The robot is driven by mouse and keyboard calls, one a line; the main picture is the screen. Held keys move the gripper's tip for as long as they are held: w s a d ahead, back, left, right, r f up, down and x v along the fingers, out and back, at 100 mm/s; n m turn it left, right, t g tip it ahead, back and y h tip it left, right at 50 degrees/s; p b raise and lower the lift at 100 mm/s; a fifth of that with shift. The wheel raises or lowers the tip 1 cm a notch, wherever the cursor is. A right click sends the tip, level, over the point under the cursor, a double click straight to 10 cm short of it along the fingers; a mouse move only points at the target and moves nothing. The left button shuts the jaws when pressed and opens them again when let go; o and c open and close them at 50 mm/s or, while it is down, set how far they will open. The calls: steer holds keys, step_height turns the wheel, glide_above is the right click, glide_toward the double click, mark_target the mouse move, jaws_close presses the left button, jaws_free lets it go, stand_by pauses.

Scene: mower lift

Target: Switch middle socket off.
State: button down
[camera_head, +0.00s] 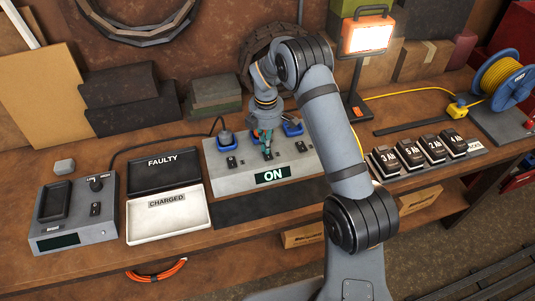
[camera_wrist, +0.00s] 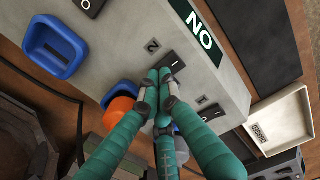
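The grey socket panel (camera_head: 235,180) stands mid-bench with blue sockets along its back and a row of black rocker switches. Its display (camera_head: 272,175) reads ON. The middle switch (camera_wrist: 173,61), by the label 2, shows in the wrist view with a white line mark on its visible part. My gripper (camera_head: 267,146) points down at the middle of the panel. In the wrist view its teal fingers (camera_wrist: 158,76) are together and empty, tips right beside the middle switch; I cannot tell if they touch it.
The switch by label 1 (camera_wrist: 211,112) and the switch marked O (camera_wrist: 87,5) flank the middle one. A blue socket (camera_wrist: 57,47) and an orange part (camera_wrist: 118,108) are near the fingers. FAULTY (camera_head: 164,168) and CHARGED (camera_head: 168,216) trays lie left; a lamp (camera_head: 366,35) stands behind.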

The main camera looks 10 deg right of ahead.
steer(key=shift+s, duration=0.1)
step_height(320, 180, up, 7)
steer(key=p, duration=0.5)
steer(key=shift+p, duration=0.3)
steer(key=shift+f, duration=0.1)
steer(key=shift+f, duration=0.1)
